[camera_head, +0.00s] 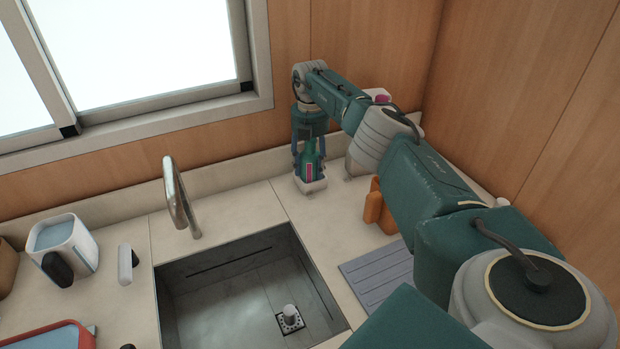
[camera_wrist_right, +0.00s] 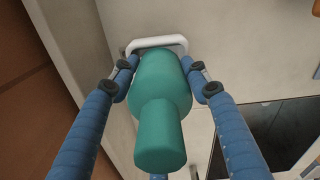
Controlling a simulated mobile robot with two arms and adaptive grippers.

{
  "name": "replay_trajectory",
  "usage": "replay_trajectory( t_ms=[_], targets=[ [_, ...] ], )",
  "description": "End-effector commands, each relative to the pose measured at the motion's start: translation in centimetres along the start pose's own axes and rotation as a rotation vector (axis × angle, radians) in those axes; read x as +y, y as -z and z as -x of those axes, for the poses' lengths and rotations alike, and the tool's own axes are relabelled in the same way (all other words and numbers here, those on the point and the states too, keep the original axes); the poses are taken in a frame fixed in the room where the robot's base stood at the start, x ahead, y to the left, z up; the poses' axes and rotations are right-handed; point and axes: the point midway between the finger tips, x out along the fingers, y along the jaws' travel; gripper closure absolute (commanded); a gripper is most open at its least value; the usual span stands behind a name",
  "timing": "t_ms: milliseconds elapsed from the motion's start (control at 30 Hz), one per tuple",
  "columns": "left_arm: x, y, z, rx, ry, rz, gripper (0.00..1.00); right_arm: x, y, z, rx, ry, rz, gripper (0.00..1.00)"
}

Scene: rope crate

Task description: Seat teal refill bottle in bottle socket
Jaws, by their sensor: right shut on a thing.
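The teal refill bottle (camera_head: 309,158) stands upright at the back of the counter, with a pink-red label on its side. My right gripper (camera_head: 310,170) reaches down from above and is shut on the bottle, with blue fingers on either side. The bottle's lower end is at the white bottle socket (camera_head: 312,186); I cannot tell if it is fully down in it. In the right wrist view the bottle (camera_wrist_right: 160,100) lies between the fingers of my gripper (camera_wrist_right: 163,75), with the socket's white rim (camera_wrist_right: 157,42) beyond it. My left gripper is not in view.
A sink (camera_head: 240,285) with a tall faucet (camera_head: 178,195) lies left of the bottle. An orange object (camera_head: 376,207) and a grey ribbed mat (camera_head: 380,275) are to the right. A white container (camera_head: 68,245) stands at left. The wall is close behind.

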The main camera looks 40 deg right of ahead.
Motion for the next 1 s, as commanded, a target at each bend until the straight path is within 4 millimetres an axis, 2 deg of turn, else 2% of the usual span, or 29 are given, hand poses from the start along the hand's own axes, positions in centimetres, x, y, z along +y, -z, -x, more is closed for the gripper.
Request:
replay_trajectory(
  t_ms=[667, 700, 800, 1000],
  targets=[
    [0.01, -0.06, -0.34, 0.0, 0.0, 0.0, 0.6, 0.01, 0.03, -0.63, 0.0, 0.0, 0.0, 0.9],
    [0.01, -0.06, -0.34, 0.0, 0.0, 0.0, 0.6, 0.0, 0.03, -0.64, 0.0, 0.0, 0.0, 0.5],
    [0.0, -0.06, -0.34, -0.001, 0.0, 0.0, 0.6, 0.0, 0.03, -0.65, 0.0, 0.0, 0.0, 0.32],
    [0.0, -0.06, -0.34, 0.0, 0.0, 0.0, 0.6, 0.0, 0.02, -0.65, 0.0, 0.0, 0.0, 0.32]
  ],
)
